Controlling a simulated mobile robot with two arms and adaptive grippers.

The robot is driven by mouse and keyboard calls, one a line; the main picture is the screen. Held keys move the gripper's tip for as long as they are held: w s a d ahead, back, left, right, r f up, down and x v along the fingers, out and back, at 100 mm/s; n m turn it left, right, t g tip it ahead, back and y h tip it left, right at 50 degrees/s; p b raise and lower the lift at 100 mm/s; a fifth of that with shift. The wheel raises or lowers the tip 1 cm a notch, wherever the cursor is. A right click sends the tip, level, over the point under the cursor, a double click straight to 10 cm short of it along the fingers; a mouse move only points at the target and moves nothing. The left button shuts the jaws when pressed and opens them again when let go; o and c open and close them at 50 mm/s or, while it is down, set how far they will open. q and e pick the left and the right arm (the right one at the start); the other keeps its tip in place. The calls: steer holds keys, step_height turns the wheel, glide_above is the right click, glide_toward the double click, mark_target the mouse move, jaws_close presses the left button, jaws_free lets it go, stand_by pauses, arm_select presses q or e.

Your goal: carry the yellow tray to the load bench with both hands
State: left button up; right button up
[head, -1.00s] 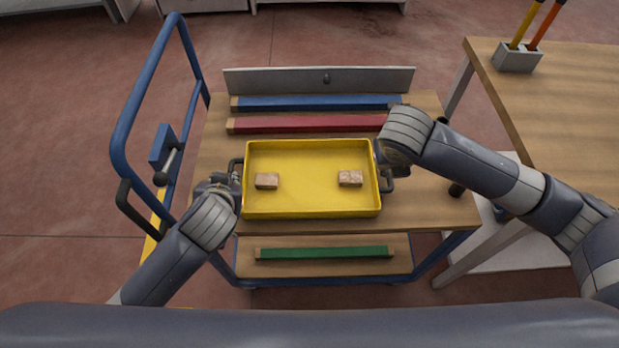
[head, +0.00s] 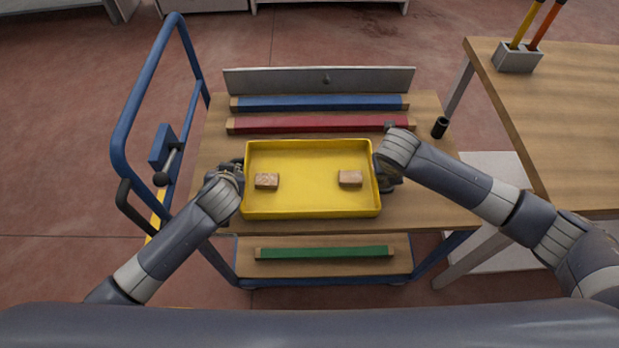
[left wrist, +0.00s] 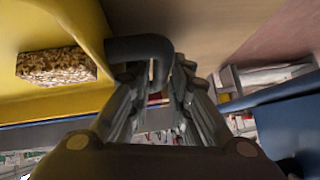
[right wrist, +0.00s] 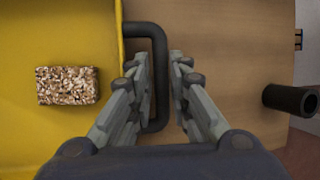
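The yellow tray (head: 312,205) lies flat on the upper wooden deck of a blue-framed cart, with two speckled brown blocks (head: 266,181) (head: 350,178) in it. My left gripper (head: 234,172) is at the tray's left end. In the left wrist view its open fingers (left wrist: 160,82) stand on either side of the black left handle (left wrist: 140,46). My right gripper (head: 386,176) is at the right end. In the right wrist view its fingers (right wrist: 161,72) are apart, with the black right handle (right wrist: 160,85) between them. The head view largely hides both handles behind the grippers.
Blue (head: 320,103) and red (head: 300,124) bars lie behind the tray; a green bar (head: 323,253) is on the lower shelf. A wooden bench (head: 570,120) stands right, holding a grey tool block (head: 517,58). A black cylinder (head: 440,127) stands on the cart's right side. The cart's blue push rail (head: 140,90) is left.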

arm_select(q)
jaws_close()
arm_select(e)
jaws_close()
arm_select(q)
steer(key=shift+r, duration=0.15)
arm_select(e)
steer(key=shift+r, duration=0.2)
